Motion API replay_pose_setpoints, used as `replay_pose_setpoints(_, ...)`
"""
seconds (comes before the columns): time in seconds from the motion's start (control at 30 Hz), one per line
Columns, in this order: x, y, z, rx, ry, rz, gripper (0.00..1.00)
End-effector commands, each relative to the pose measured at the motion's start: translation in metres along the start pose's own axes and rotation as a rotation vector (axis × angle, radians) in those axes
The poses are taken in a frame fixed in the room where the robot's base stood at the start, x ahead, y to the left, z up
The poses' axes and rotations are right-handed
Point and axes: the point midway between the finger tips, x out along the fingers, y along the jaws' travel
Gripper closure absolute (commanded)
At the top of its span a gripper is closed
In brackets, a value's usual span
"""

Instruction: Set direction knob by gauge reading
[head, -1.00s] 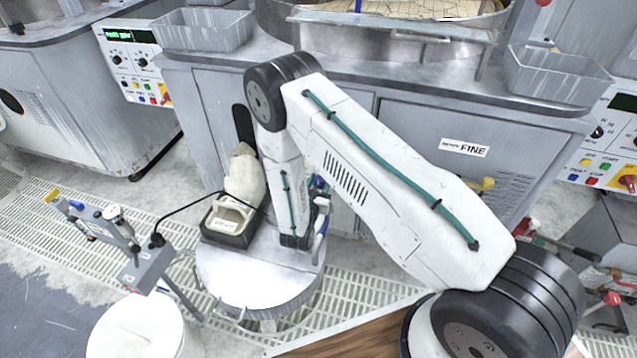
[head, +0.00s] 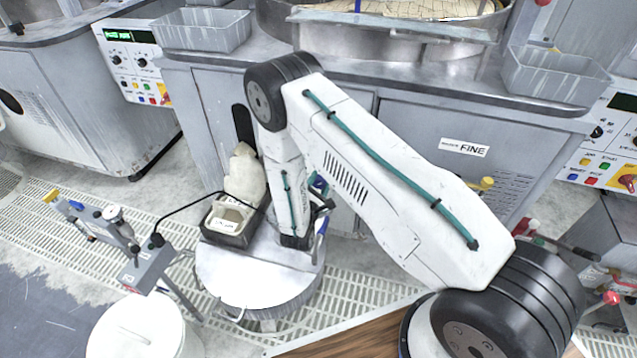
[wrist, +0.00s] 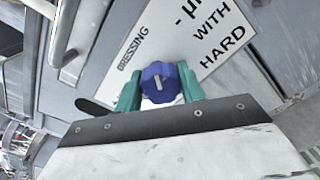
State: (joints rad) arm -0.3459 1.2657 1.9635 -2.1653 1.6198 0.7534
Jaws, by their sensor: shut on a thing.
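A blue fluted knob (wrist: 161,83) with a short, near-vertical white mark shows in the middle of the wrist view. My gripper (wrist: 160,90) has teal fingers on the left and right sides of it and is shut on it. A white plate (wrist: 205,35) with black lettering, including "DRESSING" and "WITH HARD", lies behind the knob. In the head view, my forearm and wrist hang down by the grey cabinet, and my fingers cannot be made out. A small round gauge (head: 113,213) sits on a grey stand at left; its reading is too small to read.
A white bucket (head: 135,335) is at lower left. A cabinet marked FINE (head: 465,148) stands behind my arm.

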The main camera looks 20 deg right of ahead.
Motion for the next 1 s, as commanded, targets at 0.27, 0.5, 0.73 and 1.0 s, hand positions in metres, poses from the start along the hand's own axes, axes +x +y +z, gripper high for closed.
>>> replay_pose_setpoints(0.27, -0.0008, 0.0015, -0.0014, 0.099, 0.004, 0.005, 0.84)
replay_pose_setpoints(0.5, -0.0009, 0.0015, -0.0015, 0.122, 0.004, 0.005, 0.84)
replay_pose_setpoints(0.73, -0.0009, 0.0015, -0.0015, 0.122, 0.004, 0.005, 0.84)
replay_pose_setpoints(1.0, 0.0003, -0.0001, -0.0002, 0.121, 0.001, 0.002, 0.39)
